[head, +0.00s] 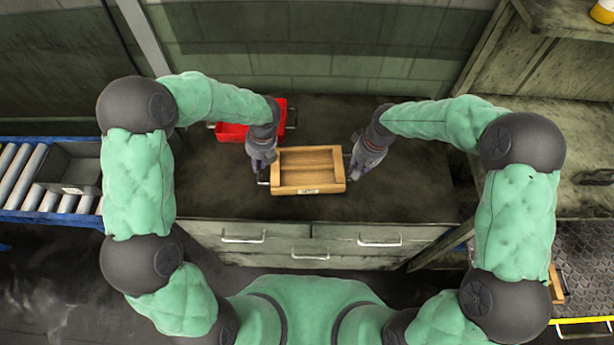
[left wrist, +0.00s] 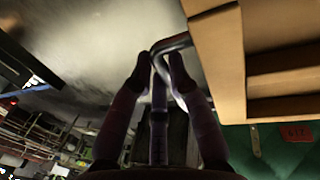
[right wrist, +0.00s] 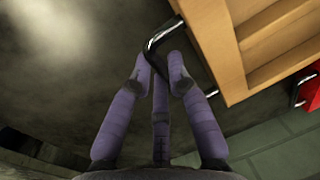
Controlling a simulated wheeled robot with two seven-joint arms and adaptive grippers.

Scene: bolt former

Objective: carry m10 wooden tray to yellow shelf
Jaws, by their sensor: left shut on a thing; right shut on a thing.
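The wooden tray (head: 308,190) is a shallow light-brown box with a small label on its front and a dark metal handle at each side. It is over the dark counter top in the middle of the head view; I cannot tell whether it touches it. My left gripper (head: 262,172) is shut on the tray's left handle, which shows between the fingertips in the left wrist view (left wrist: 160,62). My right gripper (head: 358,168) is shut on the right handle, seen in the right wrist view (right wrist: 158,62). The tray's inside looks empty. I cannot pick out the yellow shelf for sure.
A red bin (head: 232,132) stands behind my left gripper. A roller conveyor with a grey bin (head: 75,168) is at the left. A yellow-edged dark mesh surface (head: 590,275) is at the lower right, with another wooden tray (head: 556,285) partly hidden by my arm.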

